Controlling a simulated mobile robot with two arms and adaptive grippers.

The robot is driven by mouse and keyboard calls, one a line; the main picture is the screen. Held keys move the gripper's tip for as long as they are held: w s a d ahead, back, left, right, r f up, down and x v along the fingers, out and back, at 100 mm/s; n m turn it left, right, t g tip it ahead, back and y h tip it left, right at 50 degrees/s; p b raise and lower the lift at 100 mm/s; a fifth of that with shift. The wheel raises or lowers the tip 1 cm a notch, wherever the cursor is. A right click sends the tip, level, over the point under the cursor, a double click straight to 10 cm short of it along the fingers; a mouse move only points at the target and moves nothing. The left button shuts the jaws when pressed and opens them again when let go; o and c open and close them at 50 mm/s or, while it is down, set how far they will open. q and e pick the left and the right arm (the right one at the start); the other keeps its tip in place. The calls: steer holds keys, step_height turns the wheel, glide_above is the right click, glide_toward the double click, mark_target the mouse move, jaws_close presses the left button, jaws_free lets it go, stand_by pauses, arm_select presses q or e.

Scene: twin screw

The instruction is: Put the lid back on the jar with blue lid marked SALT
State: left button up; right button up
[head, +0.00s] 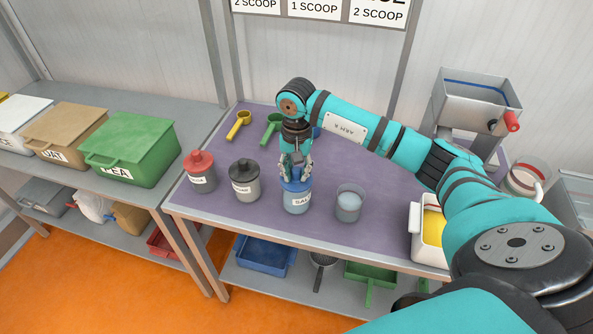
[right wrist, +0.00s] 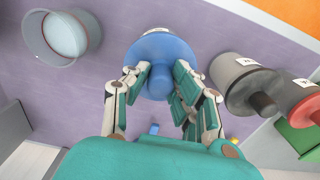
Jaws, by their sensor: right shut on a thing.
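The SALT jar (head: 297,202) stands upright on the purple-topped table, its label facing front. Its blue lid (head: 297,185) is at the jar's mouth, and I cannot tell whether it is fully seated. My right gripper (head: 295,177) points down from above and is shut on the lid's knob. In the right wrist view, the fingers (right wrist: 160,84) sit on both sides of the blue knob, and the round blue lid (right wrist: 168,49) shows beyond them. The jar body is mostly hidden there. My left gripper is in neither view.
A black-lidded jar (head: 245,185) and a red-lidded jar (head: 202,177) stand left of the SALT jar. An open clear container (head: 349,205) with pale contents stands close on its right. Yellow (head: 239,124) and green (head: 271,129) scoops lie behind. A metal hopper (head: 478,105) stands at right.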

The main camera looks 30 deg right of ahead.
steer(key=o, duration=1.5)
steer(key=shift+r+p, duration=1.75)
steer(key=shift+r, duration=1.8)
steer(key=shift+c, duration=0.3)
jaws_close()
steer(key=shift+f, duration=0.25)
